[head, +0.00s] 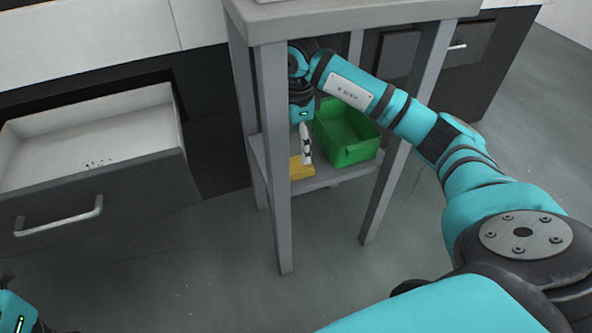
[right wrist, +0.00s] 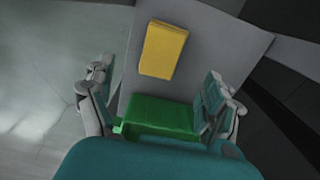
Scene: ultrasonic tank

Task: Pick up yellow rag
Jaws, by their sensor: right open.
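The yellow rag (head: 301,167) lies folded on the lower shelf of a grey stand, beside a green bin. It also shows whole in the right wrist view (right wrist: 164,50), flat on the grey shelf. My right gripper (head: 306,153) reaches in under the stand's top and is above the shelf, near the rag. In the head view a stand leg hides part of the rag's surroundings. Of my left arm only a bit shows at the bottom left corner; its gripper is not seen.
The green bin (head: 346,135) stands on the shelf (head: 325,178) right next to the rag. The stand's legs (head: 273,160) and top (head: 350,17) closely surround my right arm. An open white drawer (head: 95,140) is at the left. The floor in front is clear.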

